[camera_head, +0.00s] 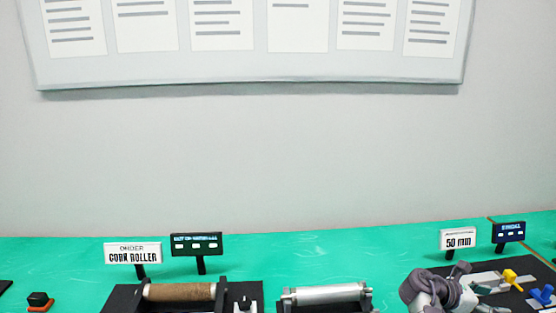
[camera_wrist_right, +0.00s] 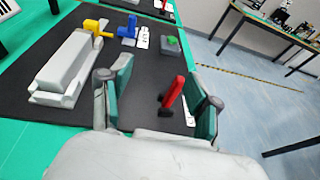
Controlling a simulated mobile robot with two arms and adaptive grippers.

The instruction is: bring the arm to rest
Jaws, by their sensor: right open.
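My right gripper (camera_wrist_right: 160,105) is open in the right wrist view, its two fingers apart above a black mat (camera_wrist_right: 60,100). A red part (camera_wrist_right: 174,92) shows between the fingers in that view, close to the right finger; I cannot tell if it touches. In the head view, part of my right arm (camera_head: 436,290) shows at the lower right, over the black mat, and its fingers cannot be made out. My left gripper is in neither view.
A white-grey block (camera_wrist_right: 66,66), a yellow part (camera_wrist_right: 97,28), a blue part (camera_wrist_right: 129,30) and a green-topped grey box (camera_wrist_right: 172,44) stand on the mat. A brown roller (camera_head: 180,291) and a grey roller (camera_head: 325,294) stand on the green table (camera_head: 80,265). Signs stand behind them.

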